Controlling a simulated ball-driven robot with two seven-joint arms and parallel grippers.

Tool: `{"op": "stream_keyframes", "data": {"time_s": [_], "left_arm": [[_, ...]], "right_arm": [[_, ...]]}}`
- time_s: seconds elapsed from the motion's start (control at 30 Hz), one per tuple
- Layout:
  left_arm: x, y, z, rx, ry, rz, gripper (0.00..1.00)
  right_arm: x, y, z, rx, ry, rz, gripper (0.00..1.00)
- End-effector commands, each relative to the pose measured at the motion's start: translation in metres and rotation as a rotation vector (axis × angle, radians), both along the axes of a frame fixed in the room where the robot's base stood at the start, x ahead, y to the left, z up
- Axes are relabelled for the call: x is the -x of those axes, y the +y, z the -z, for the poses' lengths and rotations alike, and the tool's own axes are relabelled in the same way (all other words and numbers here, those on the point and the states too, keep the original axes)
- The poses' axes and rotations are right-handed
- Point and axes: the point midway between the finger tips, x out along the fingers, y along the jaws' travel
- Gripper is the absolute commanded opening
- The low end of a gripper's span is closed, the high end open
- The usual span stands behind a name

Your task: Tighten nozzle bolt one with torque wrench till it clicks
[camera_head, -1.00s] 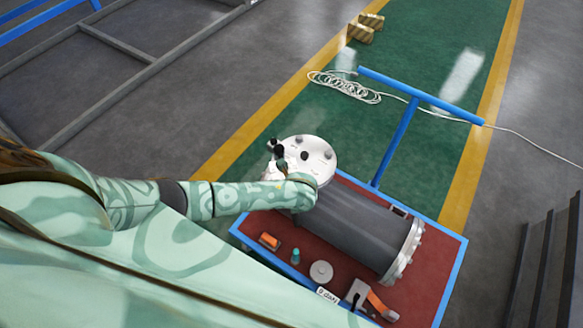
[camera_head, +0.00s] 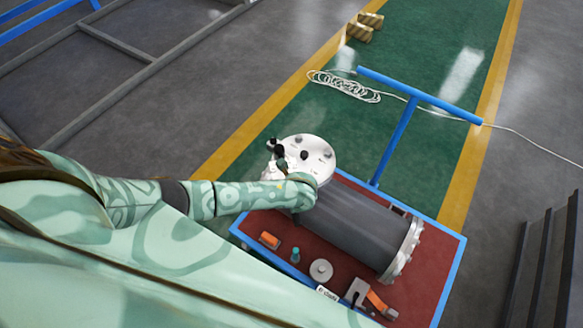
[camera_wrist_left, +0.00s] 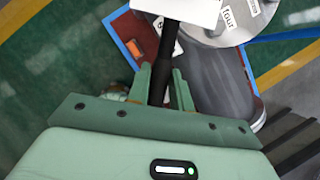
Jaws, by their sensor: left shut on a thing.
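The grey cylindrical shell (camera_head: 350,225) lies on a cart, its pale round flange (camera_head: 318,152) toward the far left. Dark bolts or fittings stand on the flange face; I cannot tell which is nozzle bolt one. My left gripper (camera_head: 284,170) is at the flange's near left edge. In the left wrist view its fingers (camera_wrist_left: 162,88) are shut on the black shaft of the torque wrench (camera_wrist_left: 168,45). The shaft runs up to a white plate, which hides its far end. The flange (camera_wrist_left: 235,28) there carries a label reading "four". My right gripper is not in view.
The blue-edged cart has a red top (camera_head: 432,270). On it lie an orange item (camera_head: 269,240), a teal bottle (camera_head: 295,256), a grey disc (camera_head: 321,271) and a grey-and-orange tool (camera_head: 372,298). A blue T-shaped handle (camera_head: 400,140) rises behind. A coiled cable (camera_head: 343,87) lies on the floor.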

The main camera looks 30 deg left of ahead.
Motion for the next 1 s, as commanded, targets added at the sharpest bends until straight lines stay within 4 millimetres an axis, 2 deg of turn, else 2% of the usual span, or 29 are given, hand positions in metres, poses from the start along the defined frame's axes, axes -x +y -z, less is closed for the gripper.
{"op": "stream_keyframes", "data": {"time_s": [1.0], "left_arm": [[-0.001, 0.0, 0.021, -0.001, -0.002, 0.0, 0.0]], "right_arm": [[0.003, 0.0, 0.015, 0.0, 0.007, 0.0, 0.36]]}}
